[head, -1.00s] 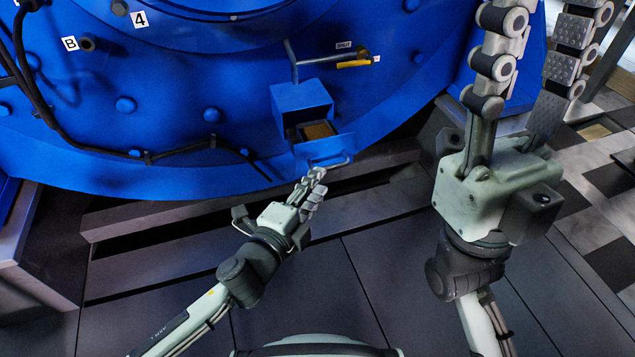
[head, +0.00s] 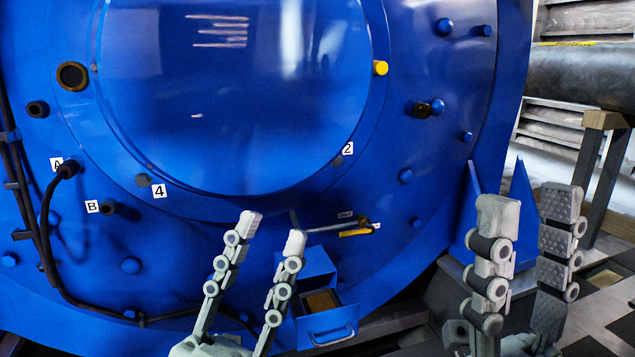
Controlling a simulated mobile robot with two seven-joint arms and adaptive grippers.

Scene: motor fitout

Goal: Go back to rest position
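My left gripper (head: 251,224) is at the bottom centre-left of the head view, fingers pointing up. Its two fingers are apart and nothing is between them. It stands in front of the blue motor housing (head: 240,110), just left of the small blue box (head: 305,265) with its drawer (head: 328,325) pulled out. The drawer holds something brown (head: 320,301). My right gripper (head: 530,208) is at the lower right, fingers up and apart, with nothing between them. The palms of both grippers are partly cut off by the picture's bottom edge.
A lever (head: 340,227) with a yellow piece (head: 355,233) sits above the box. A black cable (head: 45,230) runs along the housing's left side to port A. A large grey pipe (head: 590,75) on a stand (head: 605,130) is at the right. Open floor shows at the lower right.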

